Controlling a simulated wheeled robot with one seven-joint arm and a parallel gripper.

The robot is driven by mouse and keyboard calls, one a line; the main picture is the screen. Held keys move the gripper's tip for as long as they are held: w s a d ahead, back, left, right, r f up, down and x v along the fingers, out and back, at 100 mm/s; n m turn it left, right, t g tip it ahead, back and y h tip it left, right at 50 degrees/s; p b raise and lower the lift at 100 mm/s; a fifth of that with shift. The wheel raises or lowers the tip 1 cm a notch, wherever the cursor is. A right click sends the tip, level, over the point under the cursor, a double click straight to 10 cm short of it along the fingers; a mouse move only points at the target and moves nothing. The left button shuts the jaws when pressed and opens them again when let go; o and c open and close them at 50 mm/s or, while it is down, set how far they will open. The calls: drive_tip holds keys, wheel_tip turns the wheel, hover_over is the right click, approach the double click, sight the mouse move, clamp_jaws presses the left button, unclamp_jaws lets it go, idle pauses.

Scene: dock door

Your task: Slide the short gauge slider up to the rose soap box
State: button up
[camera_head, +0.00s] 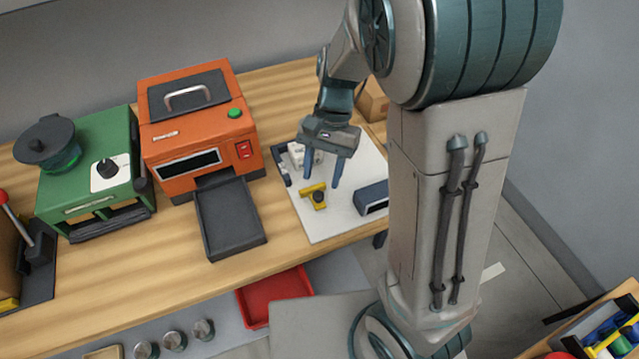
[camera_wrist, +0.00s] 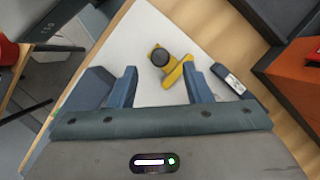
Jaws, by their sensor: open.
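A yellow T-shaped piece with a round black knob (camera_head: 314,194) lies on a white board (camera_head: 338,226); it also shows in the wrist view (camera_wrist: 173,70). It may be the gauge slider, but I cannot tell for sure. My gripper (camera_head: 322,176) is open, its two blue fingers pointing down above the board, just behind the yellow piece in the head view. In the wrist view the yellow piece shows between and beyond the fingertips (camera_wrist: 160,70). Nothing is between the jaws. I make out no rose-coloured soap box in either view.
A dark blue block (camera_head: 373,198) lies on the board's right. A dark bar with a pale label (camera_wrist: 234,82) lies by the board's edge. A small white thing (camera_head: 298,153) is partly behind my gripper. An orange machine (camera_head: 196,140) with a dark tray (camera_head: 231,222) stands left.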

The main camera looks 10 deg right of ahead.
sight(319, 194)
drive_tip(key=shift+x, duration=1.85)
